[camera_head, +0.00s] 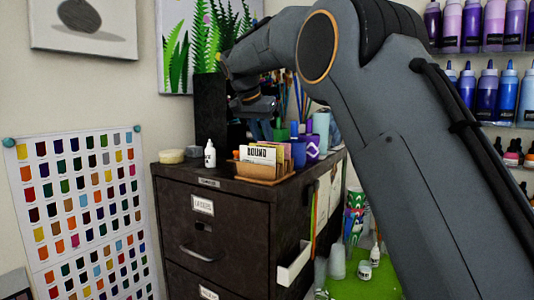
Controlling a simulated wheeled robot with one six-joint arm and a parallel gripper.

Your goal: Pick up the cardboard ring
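I cannot make out a clear cardboard ring. A low, round, cream-yellow thing (172,156) lies at the left front of the dark filing cabinet's top (225,178); at this size I cannot tell whether it is a ring. My arm reaches in from the right, over the cabinet. My gripper (252,104) hangs above the back of the cabinet top, in front of a tall black box (209,105). It is behind and to the right of the cream-yellow thing, well apart from it. Its fingers are small and dark, and I cannot tell whether they are open or hold anything.
A white bottle (210,154), a cardboard card holder (262,171), a blue cup (298,152) and brushes crowd the cabinet top. A small grey block (193,152) lies beside the cream-yellow thing. A white tray (294,265) hangs on the cabinet's side. Bottle shelves stand at right.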

